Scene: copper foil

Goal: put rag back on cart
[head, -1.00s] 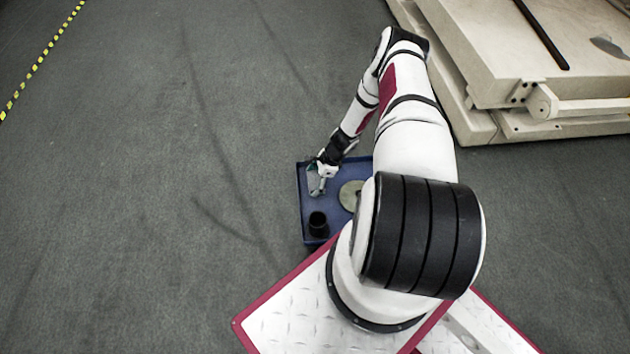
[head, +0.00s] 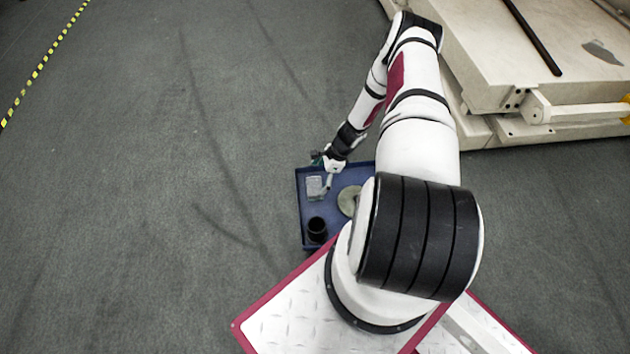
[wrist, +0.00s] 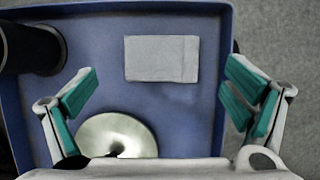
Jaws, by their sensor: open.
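The rag (head: 315,187) is a light grey folded rectangle. It lies flat on the blue top of the cart (head: 309,220), near its left side in the head view. In the wrist view the rag (wrist: 161,58) lies on bare blue surface inside the raised rim of the cart (wrist: 150,8). My gripper (head: 323,171) is open and empty beside the rag. In the wrist view its green-padded fingers (wrist: 158,82) are spread wide, one to each side, apart from the rag. The gap between fingers and rag in height is hard to judge.
A black cylindrical cup (head: 317,229) stands in the cart's near left corner. A pale round disc (head: 349,200) lies on the cart, partly behind my arm. A large beige machine (head: 500,80) stands at the upper right. The grey floor to the left is clear.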

